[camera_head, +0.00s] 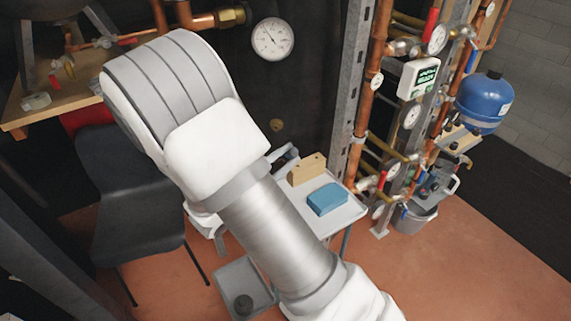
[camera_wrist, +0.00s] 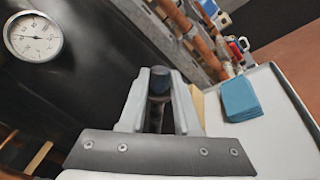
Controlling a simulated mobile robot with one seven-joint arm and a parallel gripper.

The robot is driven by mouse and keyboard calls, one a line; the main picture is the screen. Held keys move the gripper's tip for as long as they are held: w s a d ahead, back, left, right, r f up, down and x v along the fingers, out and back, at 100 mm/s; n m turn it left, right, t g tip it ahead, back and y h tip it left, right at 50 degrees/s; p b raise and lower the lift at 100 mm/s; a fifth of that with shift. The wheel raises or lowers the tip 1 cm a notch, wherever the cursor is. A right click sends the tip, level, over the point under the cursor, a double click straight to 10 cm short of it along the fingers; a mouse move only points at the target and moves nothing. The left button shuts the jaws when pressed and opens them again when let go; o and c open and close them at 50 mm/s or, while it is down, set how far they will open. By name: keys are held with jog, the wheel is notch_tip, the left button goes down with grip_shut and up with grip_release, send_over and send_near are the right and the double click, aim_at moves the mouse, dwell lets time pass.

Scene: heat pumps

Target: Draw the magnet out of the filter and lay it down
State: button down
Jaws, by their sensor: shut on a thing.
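My gripper (camera_wrist: 160,105) is shut on a dark cylindrical thing with a blue-grey end, which looks like the magnet (camera_wrist: 160,82). It stands between the two pale fingers, and its lower part is dark and hard to make out. In the head view my arm hides the gripper and the magnet. I cannot pick out the filter for sure in either view. In the wrist view the magnet shows in front of a black panel, beside a light tray (camera_wrist: 282,137). The tray also shows in the head view (camera_head: 346,216), partly behind my arm.
A blue block or cloth (camera_head: 327,199) and a wooden block (camera_head: 306,168) lie on the tray. Copper pipes (camera_head: 361,110) and a blue vessel (camera_head: 484,101) stand right. A gauge (camera_head: 272,39) is on the black panel. A dark chair (camera_head: 125,200) stands left.

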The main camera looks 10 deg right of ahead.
jog(key=shift+s+a+f+m+g+h+b, duration=0.2)
jog(key=shift+s+f+m+g+h+b, duration=0.5)
jog(key=shift+f+b, duration=1.5)
jog(key=shift+s+a+f+m+g+h+b, duration=0.25)
jog(key=shift+f+m+g+b, duration=0.75)
jog(key=shift+f+b, duration=1.25)
jog(key=shift+s+a+f+m+g+h+b, duration=0.25)
jog(key=shift+s+f+m+g+b, duration=0.6)
jog(key=shift+f+b, duration=1.35)
jog(key=shift+w+d, duration=0.1)
jog(key=shift+w, duration=0.2)
jog(key=shift+r, duration=0.1)
jog(key=c, duration=0.5)
grip_release()
jog(key=shift+c, duration=0.2)
